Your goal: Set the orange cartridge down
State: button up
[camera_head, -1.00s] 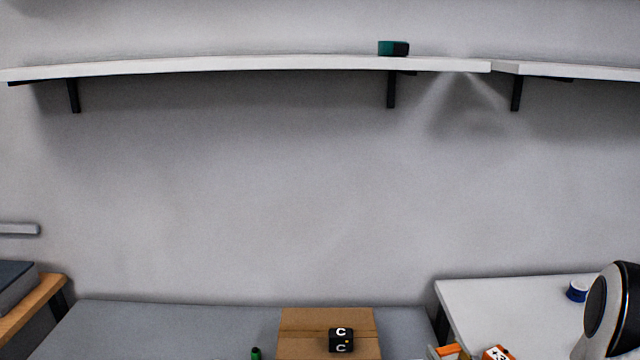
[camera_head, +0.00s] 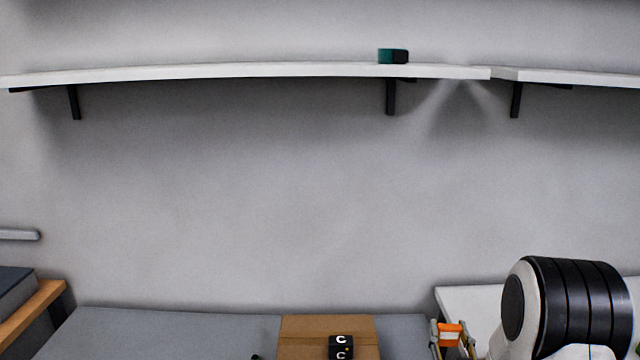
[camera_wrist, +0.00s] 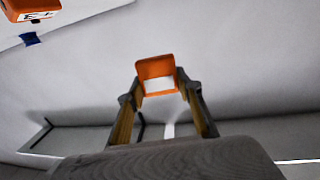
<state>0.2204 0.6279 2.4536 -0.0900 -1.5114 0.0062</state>
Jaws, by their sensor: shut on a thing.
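The orange cartridge (camera_head: 449,334), with a white label, shows at the bottom right of the head view. It also shows in the wrist view (camera_wrist: 155,69), between the fingertips. My gripper (camera_wrist: 161,87) is shut on it, one finger on each side. In the head view my gripper (camera_head: 452,345) is partly cut off by the bottom edge. The cartridge appears held up, clear of any surface; its exact height I cannot tell.
A cardboard box (camera_head: 300,335) with a black lettered cube (camera_head: 341,346) is left of my gripper. A white table (camera_head: 458,298) is at right, largely behind my arm. An orange lettered block (camera_wrist: 28,8) and a blue object (camera_wrist: 30,39) show in the wrist view.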

jog(key=w+a+r+n+y, duration=0.1)
jog(key=a+y, duration=0.1)
jog(key=a, duration=0.8)
jog(key=shift+w+a+r, duration=0.25)
jog(key=shift+w, duration=0.05)
jog(key=shift+d+f, duration=0.1)
dwell(0.7)
jog(key=s+d+f, duration=0.5)
jog(key=d+f, duration=0.3)
jog(key=f, duration=0.1)
jog(key=s+d+f+n+y, duration=0.2)
jog(key=s+f, duration=0.4)
jog(key=s, duration=0.5)
jog(key=shift+d+y, duration=0.45)
jog(key=shift+y, duration=0.05)
jog(key=shift+f, duration=0.2)
